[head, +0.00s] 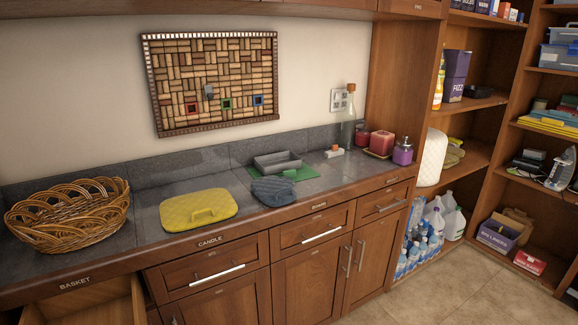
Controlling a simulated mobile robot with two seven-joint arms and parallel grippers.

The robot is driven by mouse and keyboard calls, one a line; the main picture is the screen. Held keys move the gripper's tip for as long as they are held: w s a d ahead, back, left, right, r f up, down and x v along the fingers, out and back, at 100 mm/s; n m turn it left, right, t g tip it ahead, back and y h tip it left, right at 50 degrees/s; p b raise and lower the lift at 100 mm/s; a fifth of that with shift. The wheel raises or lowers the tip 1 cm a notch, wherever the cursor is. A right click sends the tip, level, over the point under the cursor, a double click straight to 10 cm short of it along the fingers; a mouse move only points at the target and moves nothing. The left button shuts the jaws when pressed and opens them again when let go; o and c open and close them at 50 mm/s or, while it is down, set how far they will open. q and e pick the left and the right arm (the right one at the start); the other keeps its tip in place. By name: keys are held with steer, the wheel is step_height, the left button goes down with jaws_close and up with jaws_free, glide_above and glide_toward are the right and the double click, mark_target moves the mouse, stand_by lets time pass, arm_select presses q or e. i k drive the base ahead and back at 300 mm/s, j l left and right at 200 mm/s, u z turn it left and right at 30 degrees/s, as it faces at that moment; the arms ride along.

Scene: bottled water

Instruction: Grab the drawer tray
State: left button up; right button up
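A small grey rectangular tray (277,162) lies on the dark tiled counter, near the back wall and right of centre. A green mat or board (300,173) shows beside its front right edge. An open wooden drawer (110,309) juts out at the lower left, cut off by the frame; the visible part of its inside looks empty. I cannot tell from its looks whether the grey tray belongs to a drawer. Neither of my grippers is in view.
A wicker basket (68,215), a yellow quilted pad (198,208) and a blue-grey quilted pad (273,190) lie on the counter. A glass bottle (347,132) and candles (380,143) stand right. Closed drawers (213,272) line the front. Stocked shelves (530,135) stand right; the floor there is clear.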

mark_target(273, 164)
steer(key=i+l, duration=0.15)
steer(key=i, duration=0.9)
steer(key=z, duration=1.25)
